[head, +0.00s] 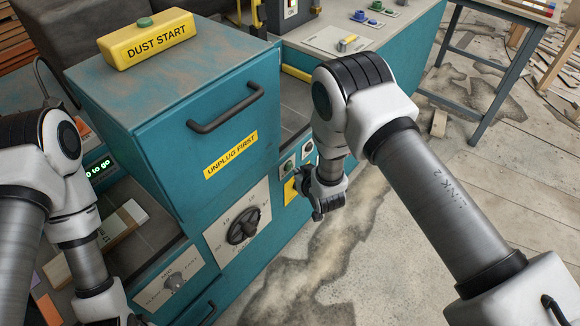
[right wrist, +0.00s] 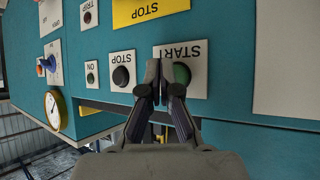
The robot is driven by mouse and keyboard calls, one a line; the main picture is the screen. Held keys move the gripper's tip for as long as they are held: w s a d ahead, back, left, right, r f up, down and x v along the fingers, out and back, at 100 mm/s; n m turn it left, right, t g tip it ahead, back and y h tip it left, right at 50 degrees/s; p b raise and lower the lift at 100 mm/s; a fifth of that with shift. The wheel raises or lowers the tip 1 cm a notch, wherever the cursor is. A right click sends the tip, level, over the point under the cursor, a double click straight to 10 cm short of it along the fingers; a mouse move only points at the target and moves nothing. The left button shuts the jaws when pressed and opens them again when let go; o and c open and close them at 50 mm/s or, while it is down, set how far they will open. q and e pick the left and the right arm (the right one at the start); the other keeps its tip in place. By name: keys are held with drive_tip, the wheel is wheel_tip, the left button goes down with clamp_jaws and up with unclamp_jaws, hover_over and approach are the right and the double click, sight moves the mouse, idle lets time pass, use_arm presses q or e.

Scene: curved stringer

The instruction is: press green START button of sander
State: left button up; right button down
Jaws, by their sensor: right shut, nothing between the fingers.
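The green START button (right wrist: 181,74) sits on a white plate in the right wrist view, where the lettering is upside down. My right gripper (right wrist: 152,68) is shut and empty, its tips in front of that plate's left edge, just left of the button. Whether the tips touch the plate I cannot tell. A dark STOP button (right wrist: 121,76) is on the neighbouring plate to the left. In the head view my right gripper (head: 324,207) hangs beside the teal machine's (head: 170,125) right side. My left arm enters at left; its fingers are out of frame.
A yellow DUST START box (head: 147,40) with a green button stands on the teal cabinet. A dial (head: 243,231), a drawer handle (head: 226,108) and an UNPLUG FIRST label (head: 231,155) are on its front.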

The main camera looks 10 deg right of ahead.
drive_tip(key=shift+w+a, duration=0.25)
drive_tip(key=shift+w, duration=0.1)
